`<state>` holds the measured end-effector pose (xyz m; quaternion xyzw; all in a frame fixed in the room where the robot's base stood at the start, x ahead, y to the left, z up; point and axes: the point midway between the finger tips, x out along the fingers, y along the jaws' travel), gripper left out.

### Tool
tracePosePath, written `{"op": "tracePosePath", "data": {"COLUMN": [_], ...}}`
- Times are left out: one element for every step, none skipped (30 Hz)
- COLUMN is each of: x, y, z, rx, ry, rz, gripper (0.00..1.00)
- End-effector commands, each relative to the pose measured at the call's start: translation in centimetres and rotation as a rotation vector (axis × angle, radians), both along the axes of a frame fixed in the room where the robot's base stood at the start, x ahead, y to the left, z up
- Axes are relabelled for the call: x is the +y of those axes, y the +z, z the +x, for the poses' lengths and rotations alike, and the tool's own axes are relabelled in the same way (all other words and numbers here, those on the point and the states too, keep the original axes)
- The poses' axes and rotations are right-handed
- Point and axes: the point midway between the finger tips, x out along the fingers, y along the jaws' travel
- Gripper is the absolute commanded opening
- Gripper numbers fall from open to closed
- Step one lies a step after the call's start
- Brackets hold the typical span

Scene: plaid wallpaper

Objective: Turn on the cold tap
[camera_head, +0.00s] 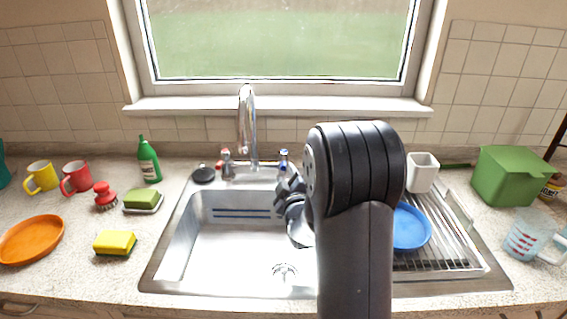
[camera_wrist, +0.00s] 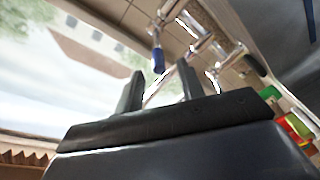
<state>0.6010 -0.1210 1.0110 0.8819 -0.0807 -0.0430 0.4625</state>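The cold tap (camera_head: 283,161), a small chrome handle with a blue mark, stands right of the faucet (camera_head: 247,125) behind the sink. In the wrist view the blue part of the cold tap (camera_wrist: 158,61) shows just beyond my fingertips. The hot tap (camera_head: 226,163), with a red mark, stands left of the faucet. My gripper (camera_wrist: 161,82) is open, its two dark fingers apart, with chrome showing beyond the gap. No touch with the tap is visible. In the head view my arm hides most of the gripper.
The empty sink basin (camera_head: 240,240) lies below. A drying rack (camera_head: 440,225) with a blue plate (camera_head: 410,228) and a white cup (camera_head: 422,172) is at the right. The window sill (camera_head: 200,106) runs behind. A green bottle (camera_head: 149,162) and mugs stand at the left.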

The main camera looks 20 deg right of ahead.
Motion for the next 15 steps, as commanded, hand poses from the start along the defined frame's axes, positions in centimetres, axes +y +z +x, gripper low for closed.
{"op": "tracePosePath", "data": {"x": [-0.2, -0.3, -0.4, -0.5, -0.5, -0.6, -0.7, -0.7, -0.8, -0.8, -0.9, -0.9, -0.9, -0.9, -0.9], "y": [0.2, 0.2, 0.2, 0.2, 0.1, 0.2, 0.1, 0.1, 0.1, 0.1, 0.1, 0.0, 0.0, 0.0, 0.0], "z": [1.0, 1.5, 2.1, 2.5, 2.9, 3.4, 3.7, 4.0, 4.3, 4.5, 4.6, 4.8, 4.9, 5.0, 5.0], "rx": [0.001, 0.001, 0.0, 0.0, 0.001, 0.0, 0.001, 0.001, 0.0, 0.0, 0.0, 0.0, 0.0, 0.0, 0.0], "ry": [0.001, 0.001, 0.0, 0.0, 0.001, 0.0, 0.0, 0.0, 0.0, 0.0, 0.0, 0.0, 0.0, 0.0, 0.0], "rz": [0.0, 0.0, 0.0, 0.0, 0.0, 0.0, 0.0, 0.0, 0.0, 0.0, 0.0, 0.0, 0.0, 0.0, 0.0], "gripper": [0.37, 0.37, 0.37, 0.37, 0.37, 0.37, 0.37, 0.37, 0.37, 0.37, 0.37, 0.37, 0.37, 0.37, 0.37]}}
